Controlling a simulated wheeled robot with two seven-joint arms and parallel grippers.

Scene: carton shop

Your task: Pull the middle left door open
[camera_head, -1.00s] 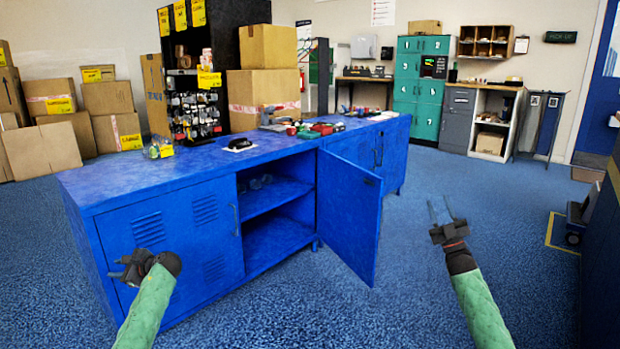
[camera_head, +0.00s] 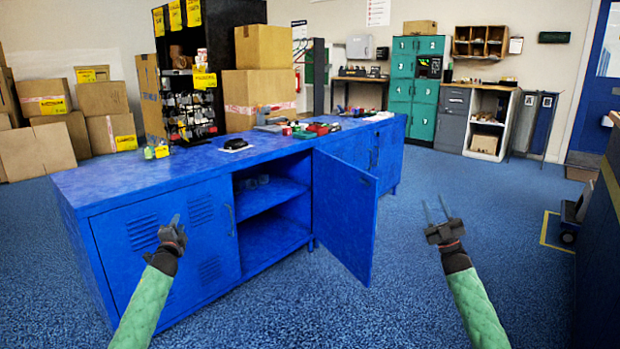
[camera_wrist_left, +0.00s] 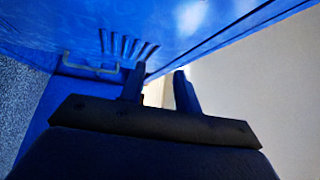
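The blue cabinet (camera_head: 135,188) has a shut left door (camera_head: 165,250) with louvres and a thin upright handle (camera_head: 233,220) near its right edge. A handle (camera_wrist_left: 92,66) and slots also show in the left wrist view. To the right of that door, another door (camera_head: 345,215) stands wide open and shows a shelf (camera_head: 268,195). My left gripper (camera_head: 175,222) is in front of the shut door, left of its handle and not on it. Its two fingers are apart and empty in the left wrist view (camera_wrist_left: 158,88). My right gripper (camera_head: 436,209) is open and empty, right of the open door.
Tools and small goods lie on the cabinet top (camera_head: 110,180). The open door juts into the floor area between my arms. Blue floor (camera_head: 410,270) is clear around my right gripper. A dark counter (camera_head: 600,260) is at far right.

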